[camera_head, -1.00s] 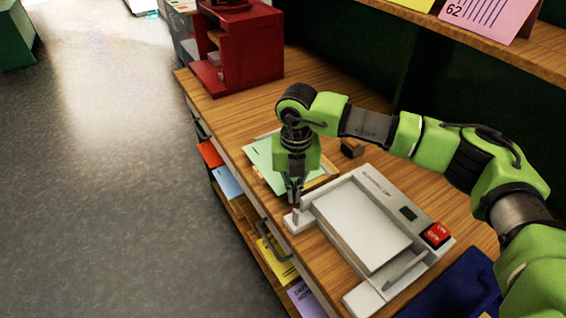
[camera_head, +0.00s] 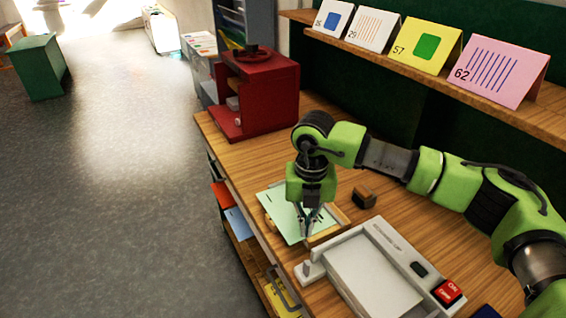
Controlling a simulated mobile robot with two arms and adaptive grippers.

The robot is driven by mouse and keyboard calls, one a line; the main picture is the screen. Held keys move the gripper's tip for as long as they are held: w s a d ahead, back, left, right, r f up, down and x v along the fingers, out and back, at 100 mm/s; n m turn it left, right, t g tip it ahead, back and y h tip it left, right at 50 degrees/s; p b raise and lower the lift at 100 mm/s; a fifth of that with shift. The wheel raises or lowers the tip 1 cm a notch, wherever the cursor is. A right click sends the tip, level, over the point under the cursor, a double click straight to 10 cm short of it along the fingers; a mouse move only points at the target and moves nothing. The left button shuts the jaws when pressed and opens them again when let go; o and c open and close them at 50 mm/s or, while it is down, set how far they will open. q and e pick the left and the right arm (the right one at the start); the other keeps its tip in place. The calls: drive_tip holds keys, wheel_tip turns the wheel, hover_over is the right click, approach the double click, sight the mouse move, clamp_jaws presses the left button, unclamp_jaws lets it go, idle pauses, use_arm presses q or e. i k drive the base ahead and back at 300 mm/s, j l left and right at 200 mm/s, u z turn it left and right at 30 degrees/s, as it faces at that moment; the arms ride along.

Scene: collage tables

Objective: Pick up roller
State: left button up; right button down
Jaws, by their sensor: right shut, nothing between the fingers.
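I cannot make out a roller for certain. My right gripper (camera_head: 308,230) is shut and empty, pointing down by the near edge of a wooden tray (camera_head: 334,231) with a light green sheet (camera_head: 284,216) on it. My left gripper is not in view.
A red cabinet-like machine (camera_head: 265,95) stands at the far end of the wooden table (camera_head: 250,155). A shelf (camera_head: 400,70) with numbered folded cards runs along the back right. The laminating machine has a red button (camera_head: 448,292). Open floor (camera_head: 120,200) lies left.

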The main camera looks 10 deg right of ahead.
sight(369, 198)
drive_tip(key=k+j, duration=0.15)
drive_tip(key=k, duration=0.35)
drive_tip(key=k+j, duration=0.15)
drive_tip(key=k, duration=0.35)
